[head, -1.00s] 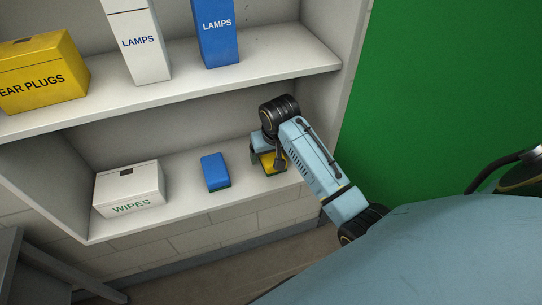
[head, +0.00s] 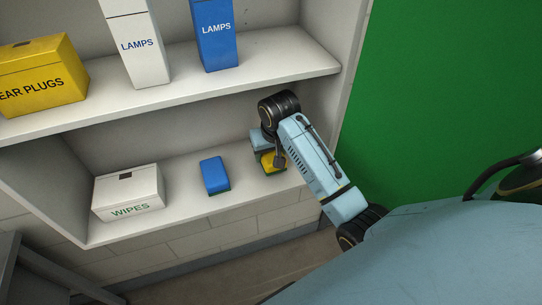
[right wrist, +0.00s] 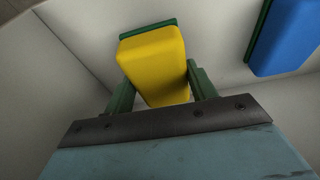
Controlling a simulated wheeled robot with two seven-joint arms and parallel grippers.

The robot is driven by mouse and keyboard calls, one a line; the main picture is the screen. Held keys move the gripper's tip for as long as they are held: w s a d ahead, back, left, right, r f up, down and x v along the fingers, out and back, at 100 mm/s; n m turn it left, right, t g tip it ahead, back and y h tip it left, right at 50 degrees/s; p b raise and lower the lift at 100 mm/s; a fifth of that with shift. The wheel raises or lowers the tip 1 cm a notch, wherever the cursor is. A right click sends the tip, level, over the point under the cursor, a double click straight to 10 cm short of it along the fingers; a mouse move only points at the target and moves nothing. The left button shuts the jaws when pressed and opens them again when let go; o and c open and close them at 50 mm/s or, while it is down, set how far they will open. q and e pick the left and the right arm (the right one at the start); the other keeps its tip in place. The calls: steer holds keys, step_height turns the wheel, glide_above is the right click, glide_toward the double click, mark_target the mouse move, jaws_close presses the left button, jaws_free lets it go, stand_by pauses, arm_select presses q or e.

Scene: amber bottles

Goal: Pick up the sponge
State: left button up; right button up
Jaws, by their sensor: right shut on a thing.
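A yellow sponge with a green pad (head: 268,168) is at the right end of the lower shelf in the head view. My right gripper (head: 270,157) is shut on it and partly hides it there. In the right wrist view the yellow sponge (right wrist: 153,52) sits between the two green fingers of the gripper (right wrist: 160,86). I cannot tell for sure whether it is clear of the shelf. A blue sponge with a green pad (head: 214,175) lies on the shelf to the left. It also shows in the right wrist view (right wrist: 288,38). My left gripper is not in view.
A white WIPES box (head: 129,193) stands left on the lower shelf (head: 185,205). The upper shelf (head: 270,72) is above, with a yellow EAR PLUGS box (head: 42,75), a white LAMPS box (head: 136,45) and a blue LAMPS box (head: 215,38). The shelf's side wall is close on the right.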

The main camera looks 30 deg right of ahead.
steer(key=shift+v, duration=1)
steer(key=s+a+b, duration=0.2)
steer(key=s+a, duration=0.8)
steer(key=a, duration=0.4)
steer(key=shift+s, duration=0.2)
steer(key=shift+a, duration=0.15)
steer(key=o, duration=0.3)
steer(key=c, duration=0.3)
